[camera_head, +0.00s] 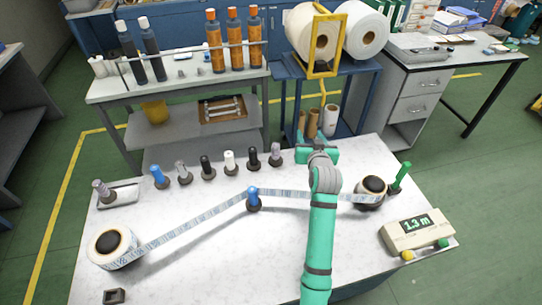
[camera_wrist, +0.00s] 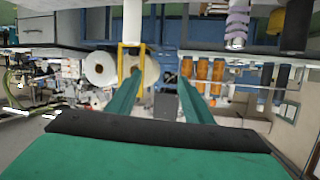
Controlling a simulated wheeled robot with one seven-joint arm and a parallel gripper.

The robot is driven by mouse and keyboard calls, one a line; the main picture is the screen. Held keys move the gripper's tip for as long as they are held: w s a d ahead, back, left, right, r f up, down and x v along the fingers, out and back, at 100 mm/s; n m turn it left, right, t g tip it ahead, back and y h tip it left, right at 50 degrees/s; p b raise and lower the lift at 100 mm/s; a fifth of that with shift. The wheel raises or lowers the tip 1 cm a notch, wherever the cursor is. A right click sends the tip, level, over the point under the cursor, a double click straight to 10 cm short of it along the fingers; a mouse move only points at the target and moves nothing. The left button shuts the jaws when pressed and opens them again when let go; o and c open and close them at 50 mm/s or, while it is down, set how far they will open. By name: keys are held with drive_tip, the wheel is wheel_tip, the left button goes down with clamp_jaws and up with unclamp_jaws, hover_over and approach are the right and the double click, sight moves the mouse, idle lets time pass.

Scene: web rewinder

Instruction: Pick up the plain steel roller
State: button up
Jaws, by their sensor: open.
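Two grey, steel-looking rollers stand in the row at the back of the white table: one second from left (camera_head: 182,172), one at the right end (camera_head: 275,155). Which is plain is too small to tell in the head view. A ringed pale roller (camera_wrist: 237,22), seemingly the right-end one, shows in the upside-down wrist view. My gripper (camera_head: 317,143) is right of the row, above the table's back edge. In the wrist view its green fingers (camera_wrist: 158,88) are spread, with nothing held between them.
Blue (camera_head: 158,177), black (camera_head: 207,168), white (camera_head: 229,162) and dark (camera_head: 253,158) rollers share the row. A printed web runs from the left reel (camera_head: 112,247) around a blue roller (camera_head: 253,200) to the right reel (camera_head: 372,189). A tray (camera_head: 122,193) holds another grey roller.

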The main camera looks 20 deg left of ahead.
drive_tip(key=n+g, duration=0.1)
approach(276, 143)
drive_tip(key=w+f, duration=0.1)
drive_tip(key=w, duration=0.1)
drive_tip(key=shift+w+a+f, duration=0.25)
drive_tip(key=shift+a, duration=0.3)
drive_tip(key=x, duration=1)
drive_tip(key=shift+f, duration=0.15)
clamp_jaws()
drive_tip(key=shift+r, duration=0.3)
